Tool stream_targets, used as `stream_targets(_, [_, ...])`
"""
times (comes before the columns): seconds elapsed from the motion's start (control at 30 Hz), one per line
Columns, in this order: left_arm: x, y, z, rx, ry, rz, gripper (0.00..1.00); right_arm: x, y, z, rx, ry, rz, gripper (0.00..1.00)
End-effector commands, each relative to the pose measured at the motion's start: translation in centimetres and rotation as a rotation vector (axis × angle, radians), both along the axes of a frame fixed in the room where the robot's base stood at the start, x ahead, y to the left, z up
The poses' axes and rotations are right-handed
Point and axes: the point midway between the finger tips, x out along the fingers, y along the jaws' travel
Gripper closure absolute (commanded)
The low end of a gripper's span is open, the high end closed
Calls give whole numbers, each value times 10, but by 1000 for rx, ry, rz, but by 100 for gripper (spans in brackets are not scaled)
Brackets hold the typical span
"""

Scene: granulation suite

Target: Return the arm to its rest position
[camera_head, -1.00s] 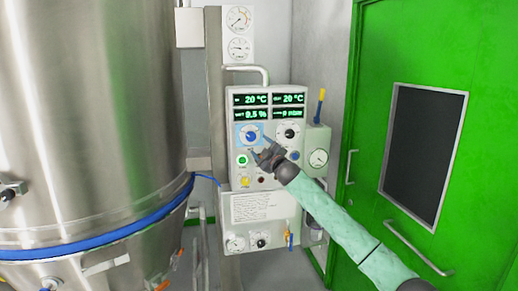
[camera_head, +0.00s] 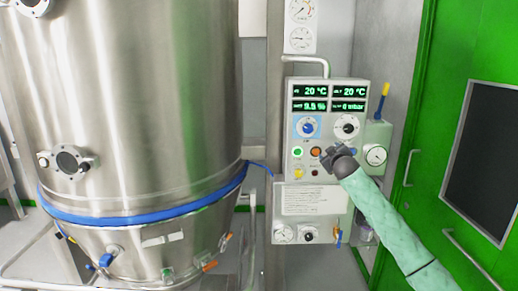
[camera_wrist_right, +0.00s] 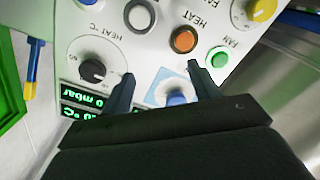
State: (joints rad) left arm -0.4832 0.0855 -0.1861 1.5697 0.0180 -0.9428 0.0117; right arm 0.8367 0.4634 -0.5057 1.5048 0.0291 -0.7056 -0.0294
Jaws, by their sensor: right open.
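My right arm (camera_head: 385,220) reaches in from the lower right in the head view. Its gripper (camera_head: 328,157) is in front of the control panel (camera_head: 330,190), just right of the orange button (camera_head: 316,151). In the right wrist view the gripper (camera_wrist_right: 160,72) is open, its two fingers apart with nothing between the tips. The blue knob (camera_wrist_right: 176,98) shows beyond the gap between the fingers. The orange HEAT button (camera_wrist_right: 184,40) and green FAN button (camera_wrist_right: 217,58) show past the fingertips. Whether a finger touches the panel cannot be told. My left gripper is out of view.
A large steel vessel (camera_head: 140,100) with a blue band (camera_head: 140,217) stands left of the panel. A green door (camera_head: 440,130) with a handle is at right. A gauge (camera_head: 376,155) and a yellow-handled valve (camera_head: 385,90) are beside the panel.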

Motion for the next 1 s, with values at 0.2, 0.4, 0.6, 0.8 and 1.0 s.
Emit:
stream_targets(0.2, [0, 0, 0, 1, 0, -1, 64, -15, 4, -76, 70, 121, -41, 39])
stream_targets(0.4, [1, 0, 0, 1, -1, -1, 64, -43, 10, -173, 136, 259, -80, 39])
stream_targets(0.6, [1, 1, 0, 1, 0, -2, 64, -88, 18, -286, 198, 411, -116, 39])
stream_targets(0.8, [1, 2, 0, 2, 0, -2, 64, -147, 28, -393, 248, 552, -147, 39])
stream_targets(1.0, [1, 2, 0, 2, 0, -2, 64, -217, 38, -492, 294, 683, -174, 39])
